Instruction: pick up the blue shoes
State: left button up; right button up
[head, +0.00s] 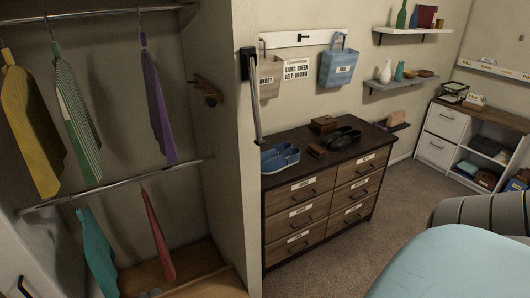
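The blue shoes (280,158) sit side by side on the left end of the dark top of a wooden dresser (318,198), near its left edge by the closet wall. Their soles look pale. Neither of my grippers is in the head view, so nothing of mine is seen touching the shoes.
Black shoes (342,137) and small brown boxes (323,124) share the dresser top. A blue bag (338,68) hangs above. An open closet with hanging clothes (70,115) is at left. A light-blue surface (450,265) fills the lower right. Carpet (395,205) is clear between.

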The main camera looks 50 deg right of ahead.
aim_at(283, 156)
jog(key=l+u, duration=0.25)
jog(key=l, duration=1.4)
jog(key=k+l+u, duration=0.1)
jog(key=l, duration=0.45)
jog(key=k+l, duration=0.1)
jog(key=l, duration=1.05)
jog(key=k+u, duration=0.05)
